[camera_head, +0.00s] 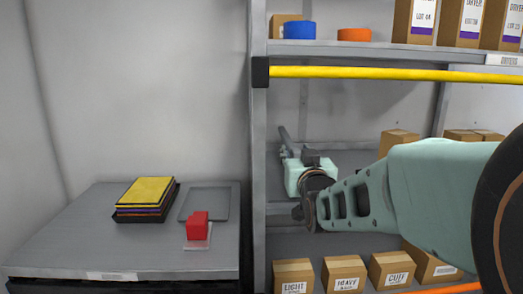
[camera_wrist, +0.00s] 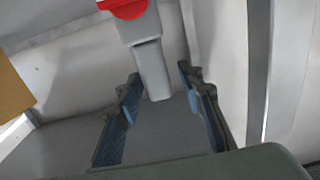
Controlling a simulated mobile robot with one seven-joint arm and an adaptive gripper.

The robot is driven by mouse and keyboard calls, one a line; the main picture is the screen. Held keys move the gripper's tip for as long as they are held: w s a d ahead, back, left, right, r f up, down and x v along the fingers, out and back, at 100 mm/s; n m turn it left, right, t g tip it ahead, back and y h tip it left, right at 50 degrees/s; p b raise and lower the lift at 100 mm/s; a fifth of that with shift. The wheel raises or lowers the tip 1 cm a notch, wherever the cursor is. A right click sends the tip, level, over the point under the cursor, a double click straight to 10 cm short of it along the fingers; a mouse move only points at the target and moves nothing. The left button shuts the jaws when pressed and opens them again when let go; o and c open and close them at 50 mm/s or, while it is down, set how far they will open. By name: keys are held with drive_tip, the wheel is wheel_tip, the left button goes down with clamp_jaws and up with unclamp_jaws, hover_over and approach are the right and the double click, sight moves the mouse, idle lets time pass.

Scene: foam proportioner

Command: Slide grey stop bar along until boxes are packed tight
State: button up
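The grey stop bar (camera_wrist: 152,68) shows in the wrist view as a grey upright piece with a red part (camera_wrist: 124,8) at its top. Its lower end lies between or just beyond the fingertips of my gripper (camera_wrist: 160,80). The two blue-padded fingers stand apart, with clear gaps to the bar on both sides. A brown box (camera_wrist: 12,92) shows at the left edge of the wrist view. In the head view, brown boxes (camera_head: 399,141) stand on the middle shelf at the right, partly hidden by my arm. A slanted grey rod beside my wrist cannot be told for certain as the bar.
Labelled boxes (camera_head: 343,274) stand on the lower shelf. A grey table (camera_head: 85,245) at left carries a stack (camera_head: 146,194) and a red block (camera_head: 197,224).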

clamp_jaws()
drive_tip(key=shift+d, duration=0.15)
